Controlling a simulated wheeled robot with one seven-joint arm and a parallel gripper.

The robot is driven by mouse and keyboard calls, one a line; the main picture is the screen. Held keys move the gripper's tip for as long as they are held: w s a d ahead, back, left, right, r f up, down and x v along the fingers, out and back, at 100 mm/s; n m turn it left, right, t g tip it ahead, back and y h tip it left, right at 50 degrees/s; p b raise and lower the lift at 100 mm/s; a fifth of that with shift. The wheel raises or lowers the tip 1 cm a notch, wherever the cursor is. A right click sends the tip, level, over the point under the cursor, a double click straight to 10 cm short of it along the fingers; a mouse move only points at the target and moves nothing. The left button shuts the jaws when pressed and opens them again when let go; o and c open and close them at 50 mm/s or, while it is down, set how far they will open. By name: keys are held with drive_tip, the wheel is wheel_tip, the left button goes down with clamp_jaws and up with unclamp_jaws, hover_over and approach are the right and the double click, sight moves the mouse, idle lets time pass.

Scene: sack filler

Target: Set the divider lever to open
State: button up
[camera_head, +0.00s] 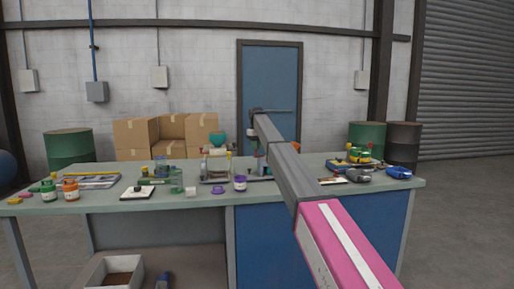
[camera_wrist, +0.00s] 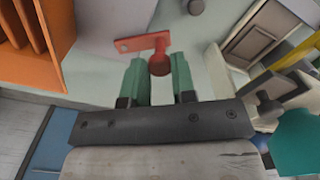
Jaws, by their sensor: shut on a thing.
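The red lever (camera_wrist: 135,44) shows at the top middle of the wrist view. It is a flat bar with a small hole at its left end and a round red knob (camera_wrist: 159,66) at its right end. My gripper (camera_wrist: 157,70) has two green fingers, one on each side of the knob, and is shut on it. Any open or closed marking for the lever cannot be made out. In the head view my arm reaches over the workbench and hides much of what is behind it, and the lever cannot be picked out there.
An orange slotted part (camera_wrist: 38,45) is at the left of the wrist view, with a tan frame (camera_wrist: 255,40) and a teal object (camera_wrist: 298,143) at the right.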

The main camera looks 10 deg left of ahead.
drive_tip(key=shift+w+a+m, duration=0.1)
drive_tip(key=shift+m, duration=0.2)
drive_tip(key=o, duration=0.9)
wheel_tip(320, 180, up, 11)
drive_tip(key=shift+f, duration=0.1)
idle(0.5)
